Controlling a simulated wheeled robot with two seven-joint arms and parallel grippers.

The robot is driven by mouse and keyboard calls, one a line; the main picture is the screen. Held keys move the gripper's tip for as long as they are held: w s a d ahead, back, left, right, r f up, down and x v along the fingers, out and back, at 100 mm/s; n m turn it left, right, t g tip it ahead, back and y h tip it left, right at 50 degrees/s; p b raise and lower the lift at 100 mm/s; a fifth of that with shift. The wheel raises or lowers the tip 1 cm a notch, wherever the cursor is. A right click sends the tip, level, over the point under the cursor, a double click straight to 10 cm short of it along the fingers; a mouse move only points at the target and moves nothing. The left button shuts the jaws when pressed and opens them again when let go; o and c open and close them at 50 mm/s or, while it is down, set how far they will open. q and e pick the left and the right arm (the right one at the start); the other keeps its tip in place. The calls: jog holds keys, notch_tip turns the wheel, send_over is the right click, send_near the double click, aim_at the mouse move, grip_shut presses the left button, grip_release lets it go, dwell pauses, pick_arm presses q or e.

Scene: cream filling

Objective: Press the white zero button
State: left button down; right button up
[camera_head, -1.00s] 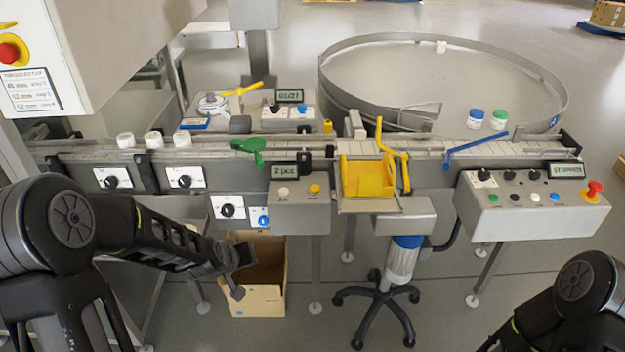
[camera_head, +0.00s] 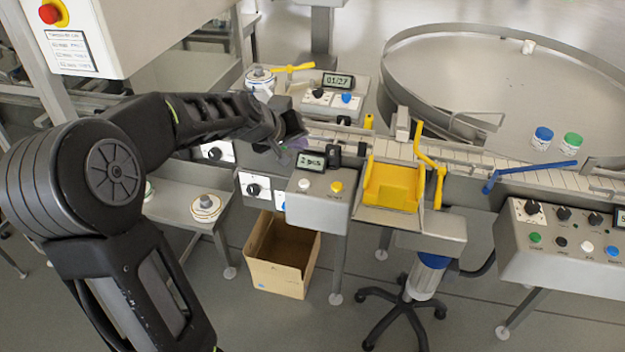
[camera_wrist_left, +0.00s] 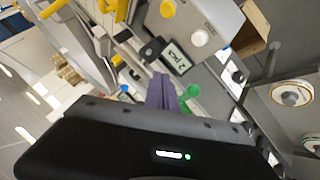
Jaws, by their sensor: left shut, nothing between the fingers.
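A grey counter box with a "2 pcs" display (camera_head: 311,161) stands at the front of the conveyor. On its top are a white button (camera_head: 304,185) and, to the right, a yellow button (camera_head: 336,187). The labels are too small to read. My left gripper (camera_head: 281,152) is shut and empty, above the conveyor edge, behind and left of the white button and apart from it. In the left wrist view, the shut fingers (camera_wrist_left: 163,92) are below the display (camera_wrist_left: 176,58), with the white button (camera_wrist_left: 200,38) beyond. My right gripper is out of view.
A yellow chute (camera_head: 391,186) stands right of the box, with a yellow lever (camera_head: 431,160) beside it. A second panel (camera_head: 533,251) at the right also has a white button (camera_head: 587,247). A cardboard carton (camera_head: 280,270) stands below. The space in front of the box is clear.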

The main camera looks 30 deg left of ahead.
pick_arm(q)
jog(key=b, duration=0.7)
send_over(302, 184)
notch_tip(302, 184, down, 8)
jog(key=shift+f, duration=0.1)
jog(key=shift+f+b, duration=0.35)
jog(key=shift+b, duration=0.2)
jog(key=shift+f, duration=0.1)
dwell(1.4)
jog(key=shift+f+b, duration=0.35)
jog(key=shift+b, duration=0.15)
jog(key=shift+f+b, duration=0.5)
jog(key=shift+b, duration=0.05)
dwell(0.6)
jog(key=shift+r, duration=0.1)
jog(key=shift+r+p, duration=0.85)
